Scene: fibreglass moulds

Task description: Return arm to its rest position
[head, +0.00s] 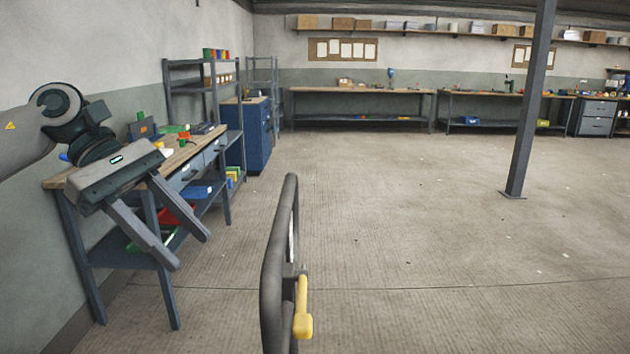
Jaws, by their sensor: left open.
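My left arm (75,120) comes in from the left edge, raised in front of the near workbench. Its gripper (192,252) points down and to the right, with its two long grey fingers apart. Nothing shows between the fingers. The gripper hides part of the bench behind it. My right gripper is not in view.
A workbench (190,150) with tools stands along the left wall, beside a blue cabinet (256,138) and shelves (190,64). A black rail (272,280) with a yellow lever (303,318) rises front centre. A grey post (530,100) stands right. The floor (420,220) between is clear.

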